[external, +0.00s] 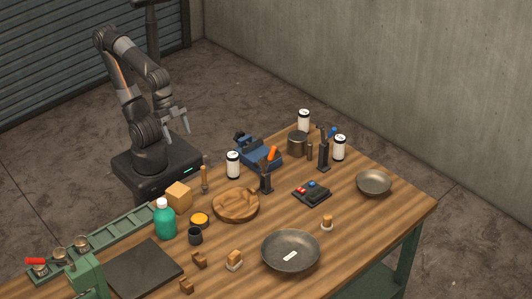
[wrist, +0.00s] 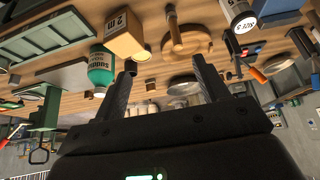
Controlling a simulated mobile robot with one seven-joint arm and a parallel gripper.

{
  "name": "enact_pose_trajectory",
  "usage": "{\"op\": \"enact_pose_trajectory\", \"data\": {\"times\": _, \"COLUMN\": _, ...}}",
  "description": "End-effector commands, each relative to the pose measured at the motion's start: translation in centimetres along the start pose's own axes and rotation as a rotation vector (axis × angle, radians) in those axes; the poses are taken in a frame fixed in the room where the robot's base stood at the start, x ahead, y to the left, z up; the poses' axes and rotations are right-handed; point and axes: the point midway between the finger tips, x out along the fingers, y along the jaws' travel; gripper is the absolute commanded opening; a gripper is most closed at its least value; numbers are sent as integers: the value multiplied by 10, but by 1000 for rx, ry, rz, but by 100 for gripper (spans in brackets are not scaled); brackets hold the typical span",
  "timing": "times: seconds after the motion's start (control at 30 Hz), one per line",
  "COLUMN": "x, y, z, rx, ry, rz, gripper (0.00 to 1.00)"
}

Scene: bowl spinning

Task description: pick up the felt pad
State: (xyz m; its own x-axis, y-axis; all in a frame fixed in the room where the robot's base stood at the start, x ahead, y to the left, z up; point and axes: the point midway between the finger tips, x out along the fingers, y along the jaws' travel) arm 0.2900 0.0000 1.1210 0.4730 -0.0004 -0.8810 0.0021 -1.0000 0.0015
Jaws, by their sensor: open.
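I cannot tell for certain which thing is the felt pad. Two small tan pieces with whitish bases, one by the front bowl (external: 234,260) and one between the two bowls (external: 327,223), could be pads. A flat dark square slab (external: 145,268) lies at the table's front left. My gripper (external: 182,124) is open and empty, raised beyond the table's far left edge and touching nothing. In the wrist view, my gripper (wrist: 164,62) has its two fingers wide apart with nothing between them.
The wooden table holds a large grey bowl (external: 290,252), a smaller bowl (external: 374,183), a round wooden dish (external: 236,205), a green bottle (external: 165,220), a tan box (external: 179,196) and a blue vise (external: 258,152). White canisters and upright tools crowd the back. Some bare wood shows near the right edge.

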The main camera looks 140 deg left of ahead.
Motion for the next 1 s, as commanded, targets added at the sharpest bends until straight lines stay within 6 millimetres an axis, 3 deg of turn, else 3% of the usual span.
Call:
{"op": "enact_pose_trajectory", "data": {"times": 0.13, "x": 7, "y": 8, "z": -17, "rx": -66, "ry": 24, "rz": 10, "gripper": 67}}
{"op": "enact_pose_trajectory", "data": {"times": 0.27, "x": 24, "y": 29, "z": -56, "rx": -231, "ry": 81, "rz": 48, "gripper": 67}}
{"op": "enact_pose_trajectory", "data": {"times": 0.6, "x": 89, "y": 96, "z": -169, "rx": -844, "ry": 217, "rz": 266, "gripper": 67}}
{"op": "enact_pose_trajectory", "data": {"times": 1.0, "x": 176, "y": 150, "z": -265, "rx": -1688, "ry": 231, "rz": 608, "gripper": 67}}
